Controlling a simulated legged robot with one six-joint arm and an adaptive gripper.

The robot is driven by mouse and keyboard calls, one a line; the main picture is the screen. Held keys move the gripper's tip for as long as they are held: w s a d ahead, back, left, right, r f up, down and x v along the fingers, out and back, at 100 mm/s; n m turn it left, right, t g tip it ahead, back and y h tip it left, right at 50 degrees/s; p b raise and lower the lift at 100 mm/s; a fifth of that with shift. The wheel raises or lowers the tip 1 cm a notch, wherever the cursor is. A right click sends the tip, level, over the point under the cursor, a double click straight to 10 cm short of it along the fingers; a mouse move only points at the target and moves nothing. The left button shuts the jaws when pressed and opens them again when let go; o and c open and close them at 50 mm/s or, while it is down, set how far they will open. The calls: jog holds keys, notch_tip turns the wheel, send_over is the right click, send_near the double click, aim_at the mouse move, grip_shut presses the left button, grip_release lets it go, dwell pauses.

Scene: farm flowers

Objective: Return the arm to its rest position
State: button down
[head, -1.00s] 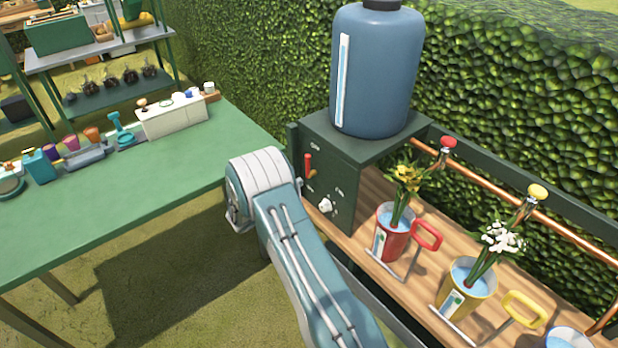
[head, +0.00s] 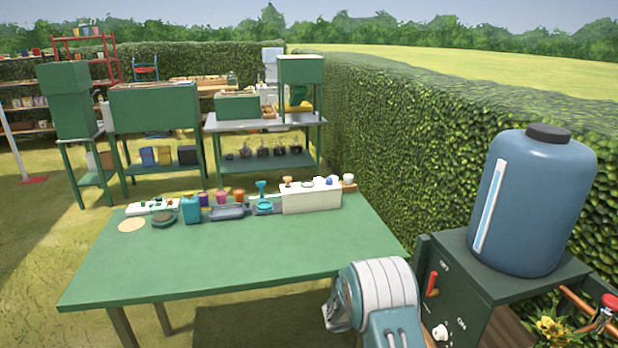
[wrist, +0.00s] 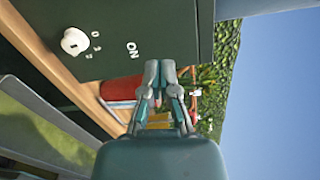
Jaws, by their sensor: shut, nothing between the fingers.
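My gripper (wrist: 158,90) shows in the wrist view with its two fingers together and nothing between them. Beyond the fingertips the wrist view shows part of a red pot (wrist: 122,89) and a yellow one (wrist: 158,120), partly hidden by the fingers. The dark green control box (wrist: 150,30) with a white knob (wrist: 75,41) is close beside the fingers, apart as far as I can tell. In the head view my arm (head: 380,300) rises at the bottom, left of the control box (head: 470,290); my gripper is out of that view.
A blue tank (head: 535,205) stands on the control box, which has a red lever (head: 432,284). A green table (head: 230,258) with several small items along its far edge lies ahead. A hedge (head: 420,150) runs along the right. Shelves (head: 265,125) stand farther back.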

jog(key=s+a+r+m+g+y, duration=0.3)
jog(key=s+r+m+y, duration=0.5)
jog(key=s+r+m, duration=0.9)
jog(key=s+a+r+m+t+y, duration=0.3)
jog(key=s+a+m, duration=0.3)
jog(key=s+m, duration=0.2)
jog(key=s+a+r+m+t+y, duration=0.3)
jog(key=s+a+m+y, duration=0.3)
jog(key=m, duration=0.4)
jog(key=shift+s+a+m, duration=0.3)
jog(key=shift+s+a, duration=0.15)
jog(key=shift+s, duration=0.55)
